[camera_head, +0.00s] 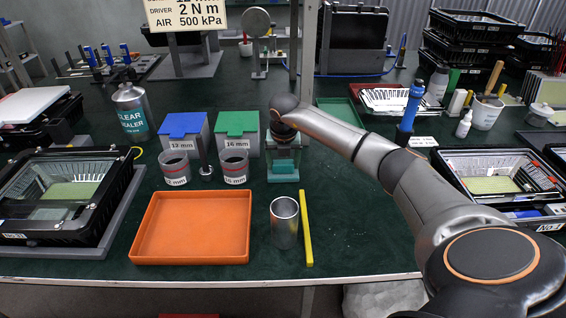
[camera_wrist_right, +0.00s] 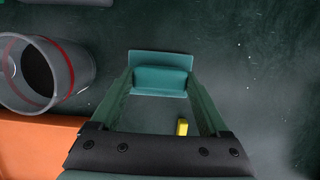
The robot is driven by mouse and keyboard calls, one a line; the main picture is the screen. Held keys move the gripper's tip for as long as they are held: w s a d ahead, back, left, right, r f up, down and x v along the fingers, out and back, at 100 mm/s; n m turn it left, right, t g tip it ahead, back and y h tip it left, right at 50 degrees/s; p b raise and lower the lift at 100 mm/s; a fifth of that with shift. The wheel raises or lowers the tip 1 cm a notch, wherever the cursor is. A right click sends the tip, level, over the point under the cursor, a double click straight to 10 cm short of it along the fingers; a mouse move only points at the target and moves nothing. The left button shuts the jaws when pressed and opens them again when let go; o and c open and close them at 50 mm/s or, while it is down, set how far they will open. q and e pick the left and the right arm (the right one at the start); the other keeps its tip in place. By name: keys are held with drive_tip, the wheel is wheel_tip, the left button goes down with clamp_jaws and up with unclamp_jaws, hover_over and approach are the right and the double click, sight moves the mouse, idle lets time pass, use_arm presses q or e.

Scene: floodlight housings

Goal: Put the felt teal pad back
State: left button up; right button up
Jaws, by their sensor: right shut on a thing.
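The teal pad (camera_head: 283,168) is a small block between the fingertips of my right gripper (camera_head: 283,158), just behind the silver cup. In the right wrist view the pad (camera_wrist_right: 160,82) spans the gap between the two green-tinted fingers of the gripper (camera_wrist_right: 160,92), which is shut on it. A flat, lighter teal patch (camera_wrist_right: 161,58) shows past the pad's far edge, below or right behind it. I cannot tell whether the pad touches it. My left gripper is not in view.
A 16 mm cup (camera_head: 234,167) and green bin (camera_head: 237,128) stand left of the gripper. An orange tray (camera_head: 192,228), a silver cup (camera_head: 285,222) and a yellow bar (camera_head: 306,228) lie nearer the front edge. The mat to the right is clear under my forearm.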

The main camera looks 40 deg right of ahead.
drive_tip(key=shift+f, duration=0.2)
drive_tip(key=o, duration=1.2)
drive_tip(key=shift+c, duration=0.2)
drive_tip(key=v, duration=1.2)
drive_tip(key=shift+r+p, duration=0.15)
drive_tip(key=shift+p, duration=0.3)
